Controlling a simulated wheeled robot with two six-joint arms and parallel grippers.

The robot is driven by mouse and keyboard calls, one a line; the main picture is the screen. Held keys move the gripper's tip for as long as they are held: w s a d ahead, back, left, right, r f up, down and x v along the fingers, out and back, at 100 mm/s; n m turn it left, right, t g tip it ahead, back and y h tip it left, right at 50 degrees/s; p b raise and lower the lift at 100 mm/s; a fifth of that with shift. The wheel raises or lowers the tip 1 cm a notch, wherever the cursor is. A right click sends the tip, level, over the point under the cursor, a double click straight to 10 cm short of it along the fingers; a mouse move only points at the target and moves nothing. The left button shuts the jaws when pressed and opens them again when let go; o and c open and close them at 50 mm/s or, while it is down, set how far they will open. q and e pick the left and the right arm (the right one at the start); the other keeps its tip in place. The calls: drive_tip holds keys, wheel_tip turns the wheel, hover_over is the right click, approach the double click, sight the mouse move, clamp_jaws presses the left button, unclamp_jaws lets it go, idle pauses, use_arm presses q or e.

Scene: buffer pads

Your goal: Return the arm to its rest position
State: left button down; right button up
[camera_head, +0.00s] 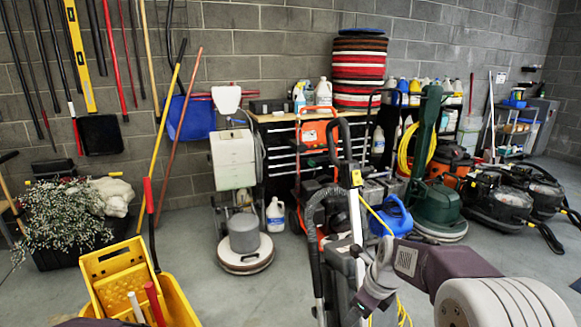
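Part of my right arm (440,264) comes in at the lower right, with a pale round joint at the bottom edge. It bends at a grey joint near the bottom middle and runs down past the upright floor machine. I can make out no fingertips on it. My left arm does not show clearly, and neither gripper can be seen. A stack of round buffer pads (359,72) in red, brown, black and white stands on the tool cabinet at the back wall. Nothing is seen held.
A yellow mop bucket (118,277) stands at lower left. A floor polisher (243,244) stands left of centre. An upright floor machine (342,270) is close to my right arm. Several machines, including a green one (435,205), line the right. Some grey floor is clear.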

drive_tip(key=s+f+n+g+h, duration=0.1)
drive_tip(key=s+f+n, duration=0.3)
drive_tip(key=s+n, duration=0.6)
drive_tip(key=s+f+n+g, duration=0.1)
drive_tip(key=s+f+n, duration=0.3)
drive_tip(key=s+n, duration=0.6)
wheel_tip(320, 180, up, 20)
drive_tip(key=w+n+p, duration=0.2)
drive_tip(key=n+p, duration=0.4)
drive_tip(key=p, duration=1.4)
drive_tip(key=shift+a+r+n, duration=0.15)
drive_tip(key=shift+a+n, duration=0.05)
drive_tip(key=shift+n, duration=0.1)
